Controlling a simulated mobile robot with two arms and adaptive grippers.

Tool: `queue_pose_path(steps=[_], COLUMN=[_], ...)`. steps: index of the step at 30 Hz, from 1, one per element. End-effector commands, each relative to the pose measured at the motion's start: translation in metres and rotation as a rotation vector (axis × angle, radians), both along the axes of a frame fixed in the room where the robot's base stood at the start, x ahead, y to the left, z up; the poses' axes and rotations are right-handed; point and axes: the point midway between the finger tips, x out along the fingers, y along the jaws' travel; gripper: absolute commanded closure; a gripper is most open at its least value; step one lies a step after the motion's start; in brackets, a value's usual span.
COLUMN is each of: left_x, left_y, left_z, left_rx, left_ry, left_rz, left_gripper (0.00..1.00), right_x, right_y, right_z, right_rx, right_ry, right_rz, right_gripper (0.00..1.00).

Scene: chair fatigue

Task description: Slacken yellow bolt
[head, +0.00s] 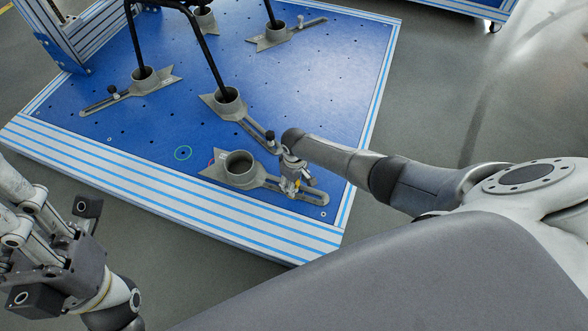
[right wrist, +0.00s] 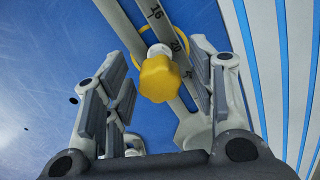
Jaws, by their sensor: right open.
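The yellow bolt (right wrist: 158,78) has a lobed knob head and a pale collar. In the right wrist view it stands in a slotted grey bracket arm with number marks. My right gripper (right wrist: 157,95) is open, with one finger on each side of the knob and a visible gap to each. In the head view my right gripper (head: 292,172) is over the slotted arm of the front grey bracket (head: 238,168), and only a little yellow shows there. My left gripper (head: 62,245) is at the lower left, clear of the platform; its fingertips are cut off by the picture edge.
The blue platform (head: 180,120) has a white and blue striped edge. Black chair legs (head: 205,55) stand in other grey brackets, such as one at the left (head: 145,78). The front bracket's cup is empty.

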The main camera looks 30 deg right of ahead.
Motion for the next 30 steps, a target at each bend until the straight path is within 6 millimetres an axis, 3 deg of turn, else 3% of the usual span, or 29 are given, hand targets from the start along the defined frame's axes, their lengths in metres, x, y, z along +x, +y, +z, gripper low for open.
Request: queue_pose_path(steps=[11,19,27,30], left_x=[0.0,0.001,0.0,0.0], left_y=[0.0,0.0,0.0,0.0], left_z=[0.003,0.016,0.016,0.016], left_rx=[0.001,0.0,0.001,0.0], left_ry=[0.002,0.002,0.002,0.001], left_rz=[0.0,-0.001,0.0,0.0], left_gripper=[0.6,0.6,0.6,0.6], right_x=[0.0,0.0,0.0,0.0], right_y=[0.0,0.0,0.0,0.0], right_z=[0.001,0.001,-0.001,-0.001], right_rx=[0.0,0.001,-0.001,0.0], right_ry=[0.0,0.001,0.001,0.0], right_rz=[-0.059,-0.34,-0.388,-0.387], right_gripper=[0.48,0.48,0.48,0.58])
